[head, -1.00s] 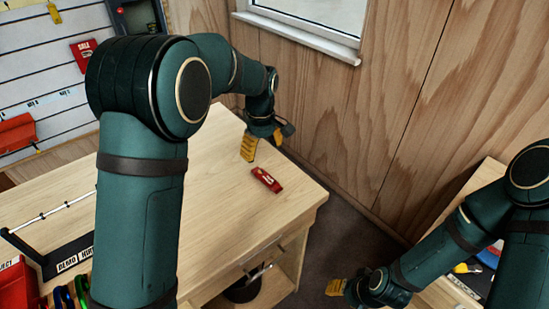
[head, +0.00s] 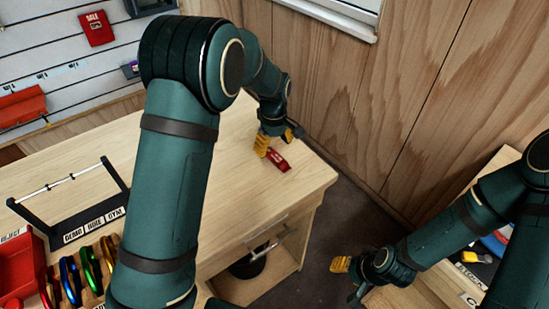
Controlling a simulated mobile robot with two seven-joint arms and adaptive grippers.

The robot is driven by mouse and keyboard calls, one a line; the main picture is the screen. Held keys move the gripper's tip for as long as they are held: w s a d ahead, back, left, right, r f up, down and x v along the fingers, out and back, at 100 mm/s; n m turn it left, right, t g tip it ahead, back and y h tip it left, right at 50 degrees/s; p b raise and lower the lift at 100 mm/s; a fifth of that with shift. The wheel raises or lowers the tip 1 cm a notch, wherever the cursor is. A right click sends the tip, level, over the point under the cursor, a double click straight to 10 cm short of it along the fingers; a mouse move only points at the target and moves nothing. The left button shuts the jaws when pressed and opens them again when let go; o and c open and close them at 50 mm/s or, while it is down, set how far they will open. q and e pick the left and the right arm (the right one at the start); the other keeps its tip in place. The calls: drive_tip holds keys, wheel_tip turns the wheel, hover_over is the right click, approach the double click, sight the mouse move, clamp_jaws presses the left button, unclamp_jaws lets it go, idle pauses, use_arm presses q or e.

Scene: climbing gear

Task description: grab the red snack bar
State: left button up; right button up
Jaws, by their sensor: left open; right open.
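The red snack bar (head: 279,162) lies flat on the light wooden table (head: 230,200), near its right corner. My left gripper (head: 275,147) is open, with its yellow fingers pointing down right at the bar's far end. One finger hides part of that end, and I cannot tell whether the fingers touch it or stand around it. My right gripper (head: 347,280) is open and empty, low over the dark floor to the right of the table.
A black rack labelled DEMO, HIRE, GYM (head: 90,228) stands at the table's left, with several coloured carabiners (head: 90,268) and a red REJECT bin (head: 22,268) near it. A wood-panelled wall (head: 400,100) rises behind. A second table (head: 425,293) stands at right.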

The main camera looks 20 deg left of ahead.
sight(274, 155)
use_arm(q)
wheel_tip(274, 155, down, 5)
drive_tip(key=shift+d+r+b, duration=0.15)
drive_tip(key=shift+r+b, duration=0.05)
drive_tip(key=shift+b, duration=0.1)
drive_tip(key=shift+s, duration=0.1)
clamp_jaws()
